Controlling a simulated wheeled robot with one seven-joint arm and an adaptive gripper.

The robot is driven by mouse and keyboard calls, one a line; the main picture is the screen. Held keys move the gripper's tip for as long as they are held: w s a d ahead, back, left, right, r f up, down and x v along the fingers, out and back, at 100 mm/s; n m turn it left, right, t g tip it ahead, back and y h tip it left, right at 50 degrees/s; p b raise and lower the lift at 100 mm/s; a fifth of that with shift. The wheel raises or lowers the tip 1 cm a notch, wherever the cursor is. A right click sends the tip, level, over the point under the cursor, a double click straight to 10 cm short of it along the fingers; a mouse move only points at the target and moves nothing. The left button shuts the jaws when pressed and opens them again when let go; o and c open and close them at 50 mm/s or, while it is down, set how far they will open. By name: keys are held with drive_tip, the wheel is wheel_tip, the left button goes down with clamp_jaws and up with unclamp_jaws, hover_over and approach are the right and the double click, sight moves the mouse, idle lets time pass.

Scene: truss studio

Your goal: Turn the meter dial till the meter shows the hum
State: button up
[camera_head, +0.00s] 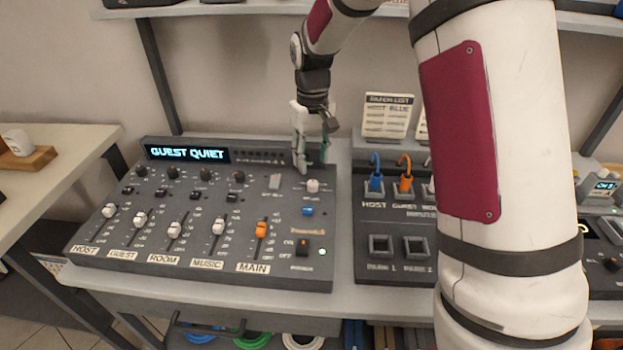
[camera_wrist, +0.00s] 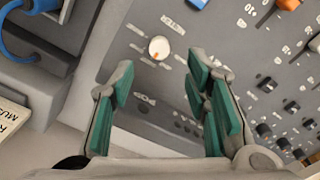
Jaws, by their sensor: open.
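A small white round dial (camera_head: 313,186) with an orange mark stands at the upper right of the grey mixing desk (camera_head: 283,233). The dial also shows in the wrist view (camera_wrist: 159,48), its orange mark toward the picture's bottom; labels around it are too small to read surely. The desk's display (camera_head: 187,153) reads "GUEST QUIET" in blue. My gripper (camera_head: 312,166) points down just above and behind the dial. In the wrist view my gripper (camera_wrist: 162,76) has its green-padded fingers apart, the dial slightly beyond the fingertips and between their lines. Nothing is between the fingers.
A patch panel (camera_head: 395,244) with blue and orange plugs stands to the right. A label card (camera_head: 388,115) stands behind it.

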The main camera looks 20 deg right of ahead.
sight(313, 183)
wheel_tip(313, 183, down, 7)
drive_tip(key=shift+f, duration=0.1)
drive_tip(key=shift+c, duration=0.6)
clamp_jaws()
